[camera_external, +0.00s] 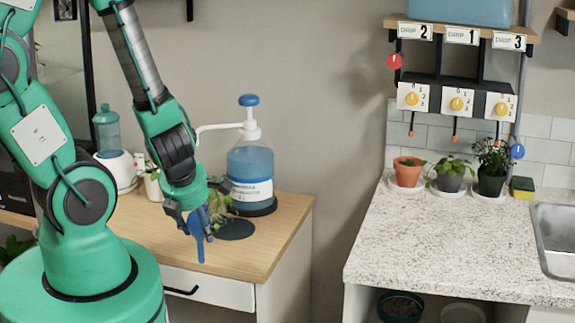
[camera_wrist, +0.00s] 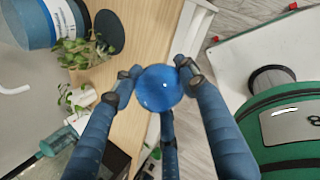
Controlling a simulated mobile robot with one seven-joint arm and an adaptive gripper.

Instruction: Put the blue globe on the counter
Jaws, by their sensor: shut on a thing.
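The blue globe (camera_wrist: 158,88) is round, glossy and translucent in the wrist view. My gripper (camera_wrist: 158,74) is shut on it, with dark blue fingers at either side. In the external view my gripper (camera_external: 198,228) points down over the front part of the wooden cabinet top. A blue piece hangs at its fingers there; I cannot tell the globe from the fingers. The speckled counter (camera_external: 440,240) stands to the right, apart from my gripper, with a wide bare front area.
On the wooden top (camera_external: 275,212) stands a blue pump bottle (camera_external: 250,165), with a leafy plant (camera_external: 217,205) and dark round mat (camera_external: 236,230) nearby. Three potted plants, a sponge (camera_external: 522,187) and a sink (camera_external: 555,238) occupy the counter's back and right. A gap separates cabinet and counter.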

